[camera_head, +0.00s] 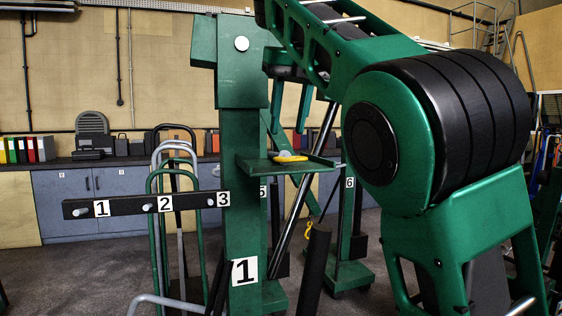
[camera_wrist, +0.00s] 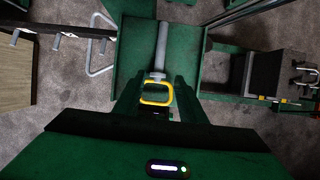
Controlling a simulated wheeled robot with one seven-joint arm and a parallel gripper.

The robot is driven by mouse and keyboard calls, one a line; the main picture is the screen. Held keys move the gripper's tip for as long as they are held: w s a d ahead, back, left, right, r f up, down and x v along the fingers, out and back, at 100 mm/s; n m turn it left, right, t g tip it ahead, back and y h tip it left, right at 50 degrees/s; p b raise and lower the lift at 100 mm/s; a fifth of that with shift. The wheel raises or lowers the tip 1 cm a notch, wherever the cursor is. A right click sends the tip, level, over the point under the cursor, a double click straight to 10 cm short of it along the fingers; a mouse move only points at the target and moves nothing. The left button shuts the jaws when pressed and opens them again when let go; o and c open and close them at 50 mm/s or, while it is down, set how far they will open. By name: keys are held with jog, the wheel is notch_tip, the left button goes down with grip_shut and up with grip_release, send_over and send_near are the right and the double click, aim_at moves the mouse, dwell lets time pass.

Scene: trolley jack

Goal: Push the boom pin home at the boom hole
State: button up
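A pin with a grey shaft (camera_wrist: 161,45) and a yellow loop handle (camera_wrist: 157,93) lies on the green tray (camera_wrist: 129,58). In the head view the yellow handle (camera_head: 291,159) shows on the small tray (camera_head: 262,165) fixed to the post marked 1. My gripper (camera_head: 288,130) points down just above the tray. In the wrist view its fingers (camera_wrist: 157,108) stand apart on either side of the yellow handle, with nothing visibly clamped.
A dark rail (camera_head: 130,204) with pegs numbered 1 to 3 sticks out left of the post (camera_head: 243,215). Green and grey trolley frames (camera_head: 170,200) stand behind it. A slanted metal rod and dark cylinder (camera_head: 314,268) are right of the post. Cabinets (camera_head: 110,195) line the back wall.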

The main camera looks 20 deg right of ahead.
aim_at(284, 153)
jog(key=shift+w+a+f, duration=0.2)
jog(key=shift+w+f, duration=0.1)
jog(key=shift+f, duration=0.3)
jog(key=shift+w+a+f, duration=0.2)
jog(key=shift+w+f, duration=0.05)
jog(key=shift+f, duration=0.3)
jog(key=shift+w+d+f, duration=0.2)
jog(key=shift+w+f, duration=0.2)
jog(key=shift+f, duration=0.25)
jog(key=shift+w+d+f, duration=0.2)
jog(key=shift+w+f, duration=0.2)
jog(key=shift+f, duration=0.2)
jog(key=shift+d+x, duration=0.25)
jog(key=shift+x, duration=0.75)
jog(key=shift+a+f, duration=0.2)
jog(key=shift+f, duration=0.05)
